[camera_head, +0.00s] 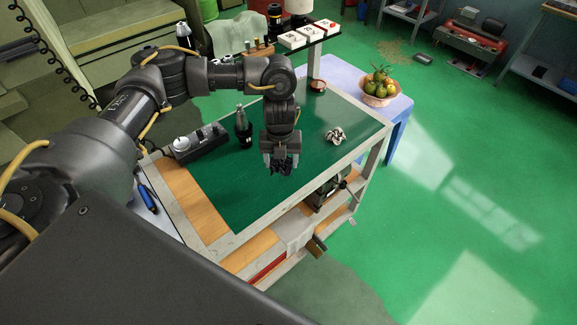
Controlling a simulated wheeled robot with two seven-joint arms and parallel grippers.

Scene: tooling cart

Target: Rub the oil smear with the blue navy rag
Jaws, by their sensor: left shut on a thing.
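My left gripper (281,163) is over the green mat (241,194) on top of the cart, near the middle. It is shut on a small, dark, crumpled thing that looks like the blue navy rag (282,169). The fingers hide part of the rag, and I cannot tell whether it touches the mat. I cannot make out the oil smear; the gripper and rag may cover it. My right gripper is not in view.
A crumpled black-and-white cloth (335,135) lies right of the gripper. A small reddish bowl (318,86) is at the back. The mat's front is clear.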

